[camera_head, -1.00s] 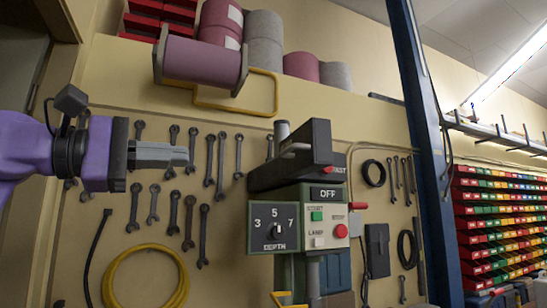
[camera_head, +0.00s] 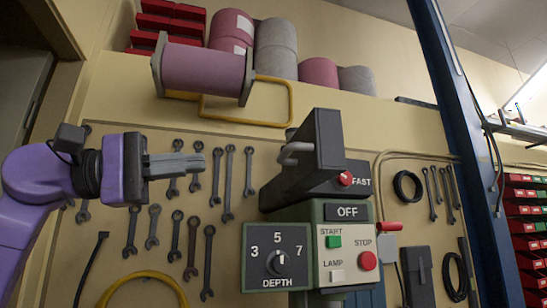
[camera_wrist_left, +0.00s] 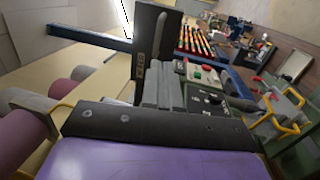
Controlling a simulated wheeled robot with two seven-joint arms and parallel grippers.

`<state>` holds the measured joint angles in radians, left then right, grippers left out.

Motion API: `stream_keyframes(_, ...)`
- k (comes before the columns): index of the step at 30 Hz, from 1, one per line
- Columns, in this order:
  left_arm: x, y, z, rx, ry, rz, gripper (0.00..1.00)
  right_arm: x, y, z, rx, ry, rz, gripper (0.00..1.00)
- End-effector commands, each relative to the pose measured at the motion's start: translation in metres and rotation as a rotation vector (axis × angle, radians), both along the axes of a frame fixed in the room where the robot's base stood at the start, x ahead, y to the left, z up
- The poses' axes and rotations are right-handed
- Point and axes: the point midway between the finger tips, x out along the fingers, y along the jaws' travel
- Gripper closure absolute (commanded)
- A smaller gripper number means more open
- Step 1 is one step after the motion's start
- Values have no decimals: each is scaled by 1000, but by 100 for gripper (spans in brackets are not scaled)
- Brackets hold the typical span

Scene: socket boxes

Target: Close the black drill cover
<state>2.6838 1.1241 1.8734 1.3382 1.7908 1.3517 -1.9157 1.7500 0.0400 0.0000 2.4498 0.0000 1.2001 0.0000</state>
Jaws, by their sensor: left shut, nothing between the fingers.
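The black drill cover (camera_head: 322,140) stands upright on top of the green drill control box (camera_head: 325,240). A grey handle (camera_head: 292,152) sticks out from its left side. It also shows in the left wrist view as an upright dark slab (camera_wrist_left: 150,38) just beyond the fingers. My left gripper (camera_head: 203,163) is shut and empty, its fingers pointing right toward the cover, with a gap between them and the handle in the head view. The left gripper's fingers show in the left wrist view (camera_wrist_left: 160,85) too. My right gripper is in neither view.
The drill front carries a depth dial (camera_head: 278,262), a green start button (camera_head: 334,241) and a red stop button (camera_head: 367,260). A blue post (camera_head: 455,120) stands to the right. Wrenches hang on the wall behind. Pink and grey rolls lie on the shelf above.

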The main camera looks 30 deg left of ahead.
Motion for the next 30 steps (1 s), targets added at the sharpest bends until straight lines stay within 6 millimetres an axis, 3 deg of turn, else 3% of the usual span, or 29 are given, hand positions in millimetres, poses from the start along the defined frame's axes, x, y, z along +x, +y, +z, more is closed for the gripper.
stream_keyframes(15, 75, -73, 22, 2, 3, -2, 100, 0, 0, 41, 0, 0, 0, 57)
stream_keyframes(21, 86, -82, 22, -1, 1, -1, 100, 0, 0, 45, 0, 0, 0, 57)
stream_keyframes(30, 87, -83, 21, -1, 1, -1, 100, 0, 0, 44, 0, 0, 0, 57)
